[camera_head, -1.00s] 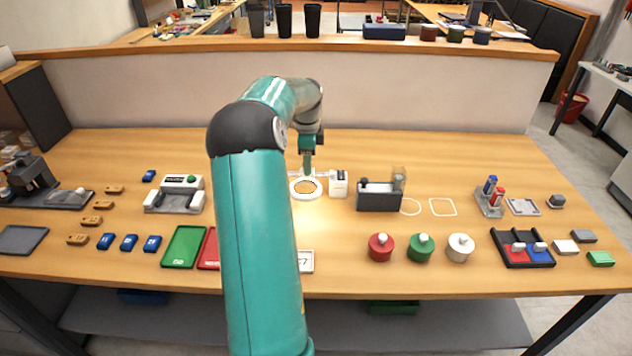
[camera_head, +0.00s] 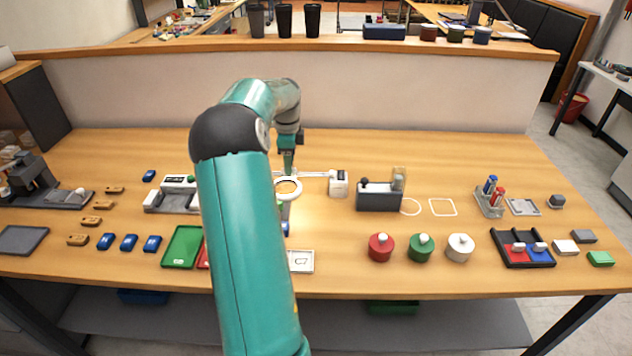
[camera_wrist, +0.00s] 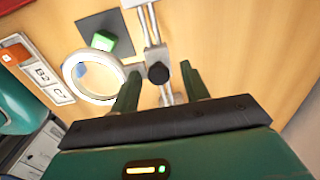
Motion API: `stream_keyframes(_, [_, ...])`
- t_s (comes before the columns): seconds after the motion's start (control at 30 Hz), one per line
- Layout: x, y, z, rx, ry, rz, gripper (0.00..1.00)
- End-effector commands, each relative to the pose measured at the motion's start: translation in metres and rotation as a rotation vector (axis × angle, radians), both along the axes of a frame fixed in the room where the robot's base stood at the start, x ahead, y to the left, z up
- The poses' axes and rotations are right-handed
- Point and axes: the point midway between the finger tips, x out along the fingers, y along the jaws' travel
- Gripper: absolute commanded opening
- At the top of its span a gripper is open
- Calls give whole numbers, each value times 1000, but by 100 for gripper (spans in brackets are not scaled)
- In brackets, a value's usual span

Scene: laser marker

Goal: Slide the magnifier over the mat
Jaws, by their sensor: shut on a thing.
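The magnifier is a white ring lens on a white sliding arm, with its ring (camera_head: 299,188) low over the table in the head view. In the wrist view its ring (camera_wrist: 67,78) is left of my fingers, and its black knob (camera_wrist: 158,73) lies between them. My gripper (camera_head: 288,162) is shut on the magnifier; its fingers also show in the wrist view (camera_wrist: 160,84). The dark grey mat (camera_wrist: 91,24) carries a green block (camera_wrist: 103,40). In the wrist view the ring lies beside the mat, overlapping its edge. My arm hides part of this area in the head view.
The magnifier's white base (camera_head: 339,184) stands to the right. A label plate (camera_head: 301,262) lies in front, and a green tray (camera_head: 182,247) lies to the left. A dark grey box (camera_head: 379,196) stands right of the base. Free table lies behind.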

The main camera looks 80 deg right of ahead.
Motion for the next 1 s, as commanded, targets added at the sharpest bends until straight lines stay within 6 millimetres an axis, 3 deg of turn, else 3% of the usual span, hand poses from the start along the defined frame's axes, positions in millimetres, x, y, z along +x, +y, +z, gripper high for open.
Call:
stream_keyframes(0.03, [3,4,-19,21,9,0,33])
stream_keyframes(0.67, [30,10,-18,19,9,-2,33])
stream_keyframes(0.7, [30,10,-18,20,10,-2,47])
stream_keyframes(1.0, [30,10,-18,20,11,-2,47])
